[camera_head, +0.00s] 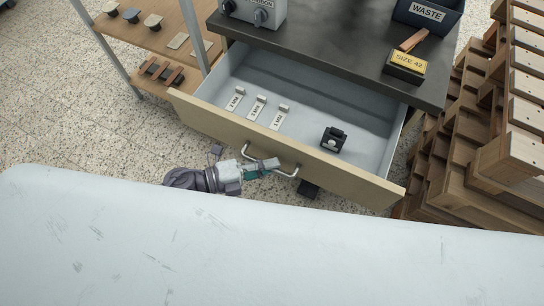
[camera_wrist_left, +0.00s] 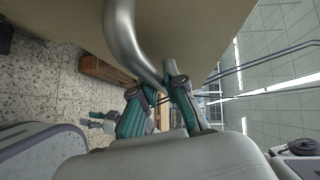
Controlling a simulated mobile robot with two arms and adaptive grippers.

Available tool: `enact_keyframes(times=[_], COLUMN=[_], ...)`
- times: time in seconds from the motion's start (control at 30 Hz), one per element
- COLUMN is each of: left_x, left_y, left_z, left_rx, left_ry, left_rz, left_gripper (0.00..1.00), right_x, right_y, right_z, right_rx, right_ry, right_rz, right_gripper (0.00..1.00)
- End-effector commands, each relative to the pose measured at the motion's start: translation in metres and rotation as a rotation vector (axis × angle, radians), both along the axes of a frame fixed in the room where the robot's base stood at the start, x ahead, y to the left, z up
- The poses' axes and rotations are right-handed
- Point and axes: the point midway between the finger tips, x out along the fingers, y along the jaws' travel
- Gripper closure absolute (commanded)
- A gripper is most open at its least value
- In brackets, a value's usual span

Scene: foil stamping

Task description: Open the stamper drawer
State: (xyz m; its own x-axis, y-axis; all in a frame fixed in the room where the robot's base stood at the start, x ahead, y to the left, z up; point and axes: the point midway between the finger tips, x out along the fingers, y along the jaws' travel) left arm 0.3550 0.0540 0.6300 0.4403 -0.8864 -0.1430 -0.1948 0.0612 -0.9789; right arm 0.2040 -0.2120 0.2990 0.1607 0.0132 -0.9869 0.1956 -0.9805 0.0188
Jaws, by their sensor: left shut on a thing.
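The stamper drawer (camera_head: 300,160) is pulled well out from under the dark bench top in the head view. Its pale wooden front carries a curved metal handle (camera_head: 287,174). In the left wrist view the handle (camera_wrist_left: 122,35) shows as a thick metal bar running down to the fingers of my left gripper (camera_wrist_left: 160,95). Part of the grip is hidden by the fingers.
Inside the drawer lie several labelled pieces (camera_head: 257,107) and a small black block (camera_head: 333,139). On the bench stand a WASTE bin (camera_head: 427,14) and a SIZE 42 box (camera_head: 406,65). Wooden pallets (camera_head: 480,130) stand close at right, a shelf (camera_head: 165,35) at left. A pale surface (camera_head: 250,250) fills the foreground.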

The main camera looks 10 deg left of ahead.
Motion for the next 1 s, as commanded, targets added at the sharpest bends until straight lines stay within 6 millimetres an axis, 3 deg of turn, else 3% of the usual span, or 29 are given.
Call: enact_keyframes(times=[0.53,0.57,0.7,1.0], left_x=[-0.0029,-0.0029,-0.0028,-0.0037], left_y=[0.0018,0.0017,0.0017,0.0026], left_z=[0.0,0.0,-0.0001,0.0002], left_rx=[0.001,0.001,0.001,0.001], left_ry=[-0.001,-0.001,-0.001,-0.001], left_rz=[0.001,0.001,0.001,0.001], left_gripper=[1.0,0.84,0.63,0.63], right_x=[-0.0033,-0.0033,-0.0032,0.0023], right_y=[-0.0005,-0.0005,-0.0005,0.0007], right_z=[-0.0023,-0.0023,-0.0023,-0.0002], right_rx=[-0.001,-0.001,-0.001,0.002], right_ry=[0.004,0.004,0.004,-0.005], right_rz=[0.001,0.001,0.001,-0.002], right_gripper=[0.6,0.6,0.6,0.6])
